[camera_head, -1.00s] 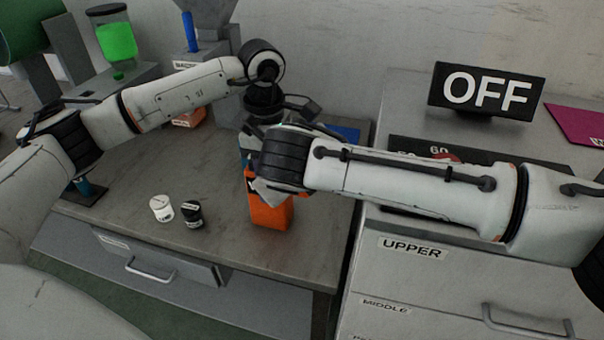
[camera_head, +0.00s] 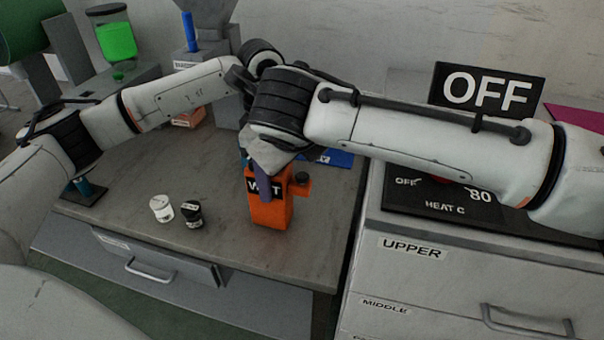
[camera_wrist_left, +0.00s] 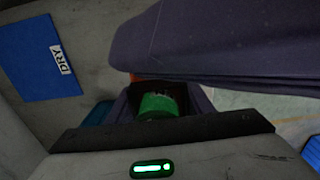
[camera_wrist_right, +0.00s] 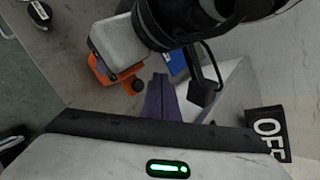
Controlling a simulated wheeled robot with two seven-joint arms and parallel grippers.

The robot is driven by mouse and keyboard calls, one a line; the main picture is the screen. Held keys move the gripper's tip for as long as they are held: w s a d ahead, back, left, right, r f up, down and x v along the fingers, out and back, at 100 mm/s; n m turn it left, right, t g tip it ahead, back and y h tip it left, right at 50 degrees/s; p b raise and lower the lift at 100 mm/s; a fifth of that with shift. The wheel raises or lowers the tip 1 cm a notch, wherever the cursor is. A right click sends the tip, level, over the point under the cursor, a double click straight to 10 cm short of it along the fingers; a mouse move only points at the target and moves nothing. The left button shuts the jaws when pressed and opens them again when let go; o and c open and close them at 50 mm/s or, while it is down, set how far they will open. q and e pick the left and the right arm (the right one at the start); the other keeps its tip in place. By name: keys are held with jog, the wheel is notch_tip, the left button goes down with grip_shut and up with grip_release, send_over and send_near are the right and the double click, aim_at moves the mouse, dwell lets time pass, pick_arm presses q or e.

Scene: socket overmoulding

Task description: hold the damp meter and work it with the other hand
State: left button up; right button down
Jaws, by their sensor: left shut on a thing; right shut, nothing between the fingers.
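The damp meter (camera_head: 270,213) is an orange block with a black WET panel and a dark round knob on an orange side arm. It stands upright over the table near its front right. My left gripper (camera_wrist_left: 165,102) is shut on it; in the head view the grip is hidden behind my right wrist. A green round part shows between the jaws in the left wrist view. My right gripper (camera_head: 264,190) is shut and empty, its purple fingers pointing down in front of the WET panel and left of the knob. In the right wrist view the meter (camera_wrist_right: 116,78) shows left of the fingers.
A blue mat marked DRY (camera_wrist_left: 39,45) lies behind the meter. A heater panel (camera_head: 430,205) and an OFF sign (camera_head: 487,90) are at the right. The table's left middle is clear.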

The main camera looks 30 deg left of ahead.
pick_arm(q)
jog(key=o, duration=1.1)
